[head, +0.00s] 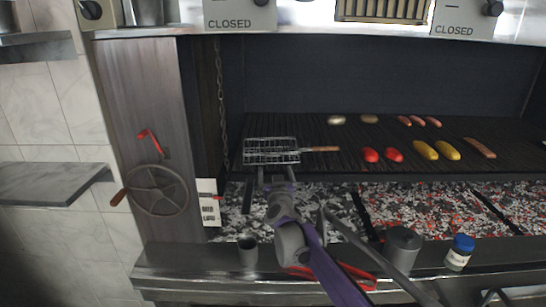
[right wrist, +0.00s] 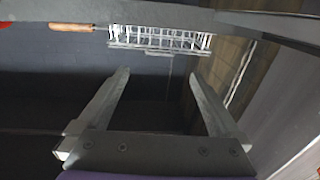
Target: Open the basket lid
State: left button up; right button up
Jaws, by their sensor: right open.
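The wire grill basket (head: 271,151) lies on the grate at the left end of the grill, its wooden handle (head: 322,149) pointing right. In the right wrist view the basket (right wrist: 160,38) is at the top, with its wooden handle (right wrist: 71,27) to the left. Its lid cannot be told apart from the rest of the wire frame. My right gripper (head: 275,172) is just in front of the basket's near edge. In the right wrist view its two fingers (right wrist: 158,75) are spread with nothing between them. Whether a fingertip touches the wire cannot be told. My left gripper does not show.
Tomatoes (head: 381,155), corn (head: 436,150) and sausages (head: 479,148) lie on the grate to the right. Coals (head: 430,208) glow below. A hand wheel (head: 156,190) is at left.

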aim_at(273, 156)
jog(key=w, duration=0.2)
jog(key=w+p, duration=0.1)
jog(key=w, duration=0.2)
jog(key=w+p, duration=0.1)
jog(key=w, duration=0.2)
jog(key=shift+a, duration=0.3)
jog(key=shift+w+a, duration=0.1)
jog(key=shift+w, duration=0.6)
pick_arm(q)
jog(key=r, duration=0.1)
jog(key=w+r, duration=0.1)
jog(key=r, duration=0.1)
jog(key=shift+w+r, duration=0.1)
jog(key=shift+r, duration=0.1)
pick_arm(e)
grip_shut()
